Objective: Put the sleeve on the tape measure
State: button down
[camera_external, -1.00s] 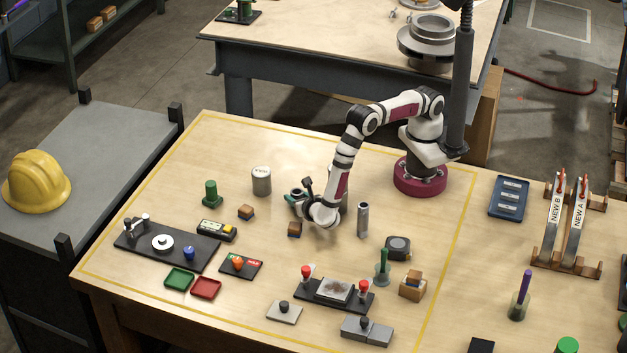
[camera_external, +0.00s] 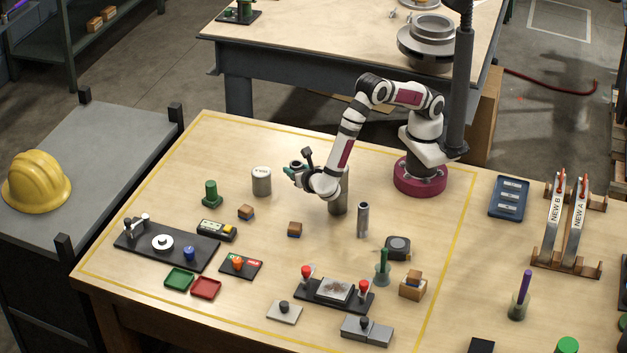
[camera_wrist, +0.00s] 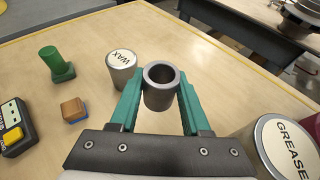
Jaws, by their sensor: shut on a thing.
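My gripper (camera_external: 296,177) is shut on a grey metal sleeve, a short open-topped tube. In the wrist view the sleeve (camera_wrist: 160,92) sits upright between the teal fingertips of my gripper (camera_wrist: 158,92), its bore facing up. It appears to be held above the table; its lower end is hard to make out. The tape measure (camera_external: 398,246), a dark squarish case with a grey round face, lies on the table to the right of and nearer the camera than my gripper. It does not show in the wrist view.
A WAX can (camera_external: 261,181) stands left of my gripper and a GREASE can (camera_wrist: 284,150) close on its right. A slim metal cylinder (camera_external: 363,219) stands between my gripper and the tape measure. A green peg (camera_external: 382,268) and a wooden block (camera_external: 412,287) crowd the tape measure's near side.

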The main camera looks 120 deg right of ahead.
notch_tip(320, 180, up, 7)
jog(key=n+t+y, duration=1)
jog(key=n+t, duration=0.3)
jog(key=n, duration=0.2)
send_over(389, 241)
notch_tip(389, 241, down, 13)
jog(key=shift+a+f, duration=0.1)
jog(key=shift+f, duration=0.1)
jog(key=shift+c, duration=1.8)
grip_release()
